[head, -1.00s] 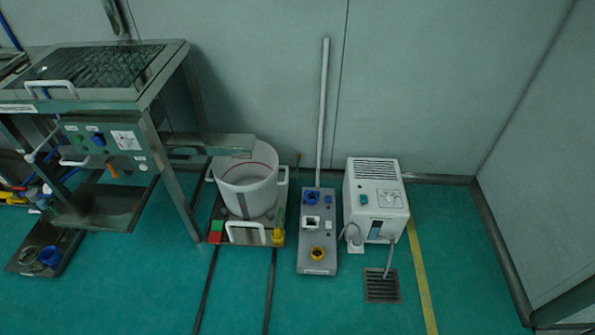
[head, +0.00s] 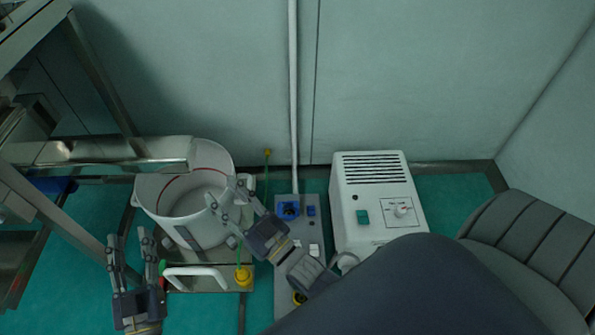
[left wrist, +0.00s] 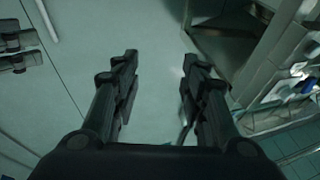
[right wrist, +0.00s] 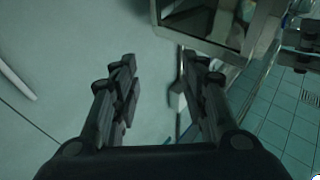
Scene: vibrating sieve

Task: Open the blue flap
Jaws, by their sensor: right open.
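The blue flap appears to be the blue round cover (head: 290,210) at the far end of the grey floor panel (head: 283,243). I cannot tell whether it is closed. My right gripper (head: 229,202) is open and empty, left of the blue cover and in front of the white bucket's rim. My left gripper (head: 132,250) is open and empty, further left beside the bucket. In the left wrist view the left jaws (left wrist: 160,65) are apart; in the right wrist view the right jaws (right wrist: 158,65) are apart. I cannot make out the blue cover in either wrist view.
The white bucket (head: 200,220) stands on a low platform with a white handle (head: 195,271) and a yellow knob (head: 243,276). A white machine (head: 378,195) stands right of the panel. A white pole (head: 293,90) rises behind it. A metal frame (head: 90,152) is at left.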

